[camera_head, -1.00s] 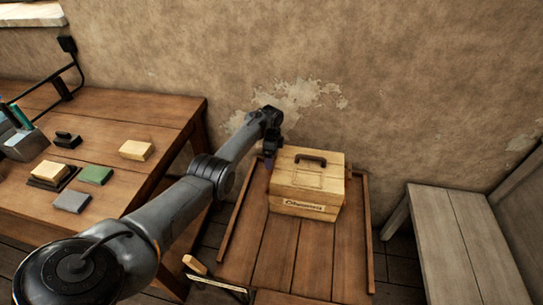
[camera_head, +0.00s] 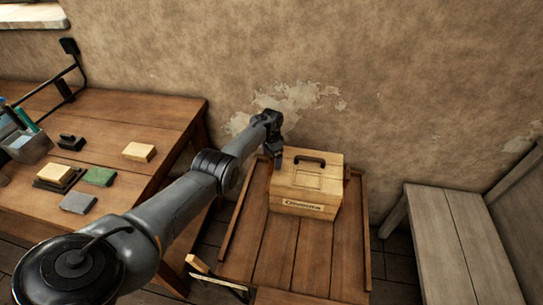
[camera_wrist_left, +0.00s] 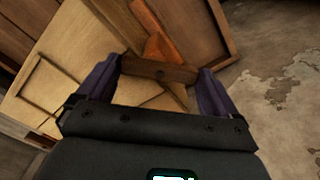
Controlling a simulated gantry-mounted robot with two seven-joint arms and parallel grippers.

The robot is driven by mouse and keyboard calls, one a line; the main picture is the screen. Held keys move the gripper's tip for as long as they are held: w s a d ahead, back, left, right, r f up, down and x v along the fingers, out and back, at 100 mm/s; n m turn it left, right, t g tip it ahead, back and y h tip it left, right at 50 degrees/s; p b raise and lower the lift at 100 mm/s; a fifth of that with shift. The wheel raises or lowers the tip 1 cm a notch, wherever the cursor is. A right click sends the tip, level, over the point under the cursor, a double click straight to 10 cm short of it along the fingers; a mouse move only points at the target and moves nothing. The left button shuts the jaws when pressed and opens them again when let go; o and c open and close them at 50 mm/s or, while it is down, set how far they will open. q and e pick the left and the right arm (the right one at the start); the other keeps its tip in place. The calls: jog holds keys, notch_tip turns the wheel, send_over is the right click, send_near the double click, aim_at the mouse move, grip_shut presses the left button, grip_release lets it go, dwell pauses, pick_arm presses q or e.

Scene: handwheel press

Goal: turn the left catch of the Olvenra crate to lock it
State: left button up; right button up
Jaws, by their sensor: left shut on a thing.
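The Olvenra crate (camera_head: 302,209) is a pale wooden box with a dark handle (camera_head: 311,159) and a lettered label on its front. My left gripper (camera_head: 277,164) is at the crate's left side in the head view. In the left wrist view, my left gripper (camera_wrist_left: 160,72) has its purple fingers at the two ends of a dark brown wooden bar, the left catch (camera_wrist_left: 158,69), and is shut on it. The bar lies across the gap between the fingers, against the crate's side (camera_wrist_left: 70,62). In the head view my gripper hides the catch. My right gripper is not in view.
The crate stands on a slatted wooden cart (camera_head: 290,255) with raised side rails. A workbench (camera_head: 120,108) with several small blocks is at the left. A grey bench (camera_head: 460,235) is at the right. The cart top in front of the crate is clear.

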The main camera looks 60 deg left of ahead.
pick_arm(q)
jog(key=n, duration=0.6)
jog(key=shift+n, duration=1.8)
jog(key=o, duration=0.7)
